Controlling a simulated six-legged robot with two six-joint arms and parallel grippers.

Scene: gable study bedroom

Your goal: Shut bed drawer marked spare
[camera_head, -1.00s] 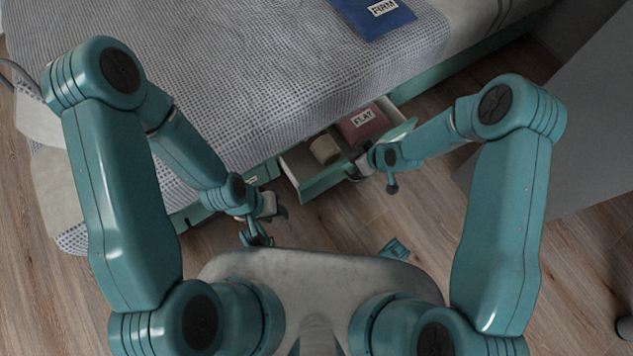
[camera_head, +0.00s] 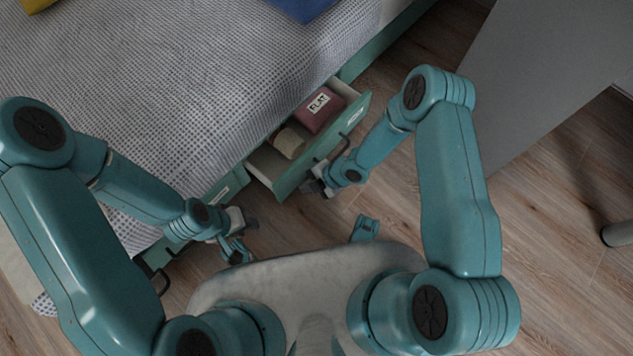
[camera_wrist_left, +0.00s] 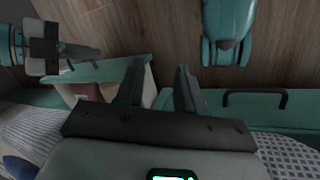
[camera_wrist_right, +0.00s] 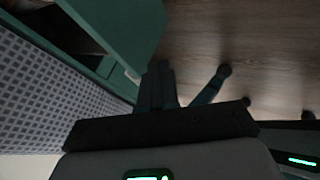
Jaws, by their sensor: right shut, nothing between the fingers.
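An open teal drawer (camera_head: 288,186) sticks out from the side of the bed. It holds a red packet marked FLAT (camera_head: 319,110) and a beige roll (camera_head: 289,142). A dark bar handle (camera_head: 345,143) and a white label (camera_head: 355,115), too small to read, are on its front. My right gripper (camera_head: 318,185) is shut and empty, close to the outer face of the drawer front; contact is unclear. In the right wrist view its fingers (camera_wrist_right: 158,83) are together beside a teal panel (camera_wrist_right: 125,38). My left gripper (camera_head: 241,236) is open and empty, left of the drawer.
The bed (camera_head: 190,85) has a checked cover with a blue item (camera_head: 303,8) on it. A closed bed drawer with a label (camera_head: 222,195) is left of the open one. A grey panel (camera_head: 545,75) stands at right.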

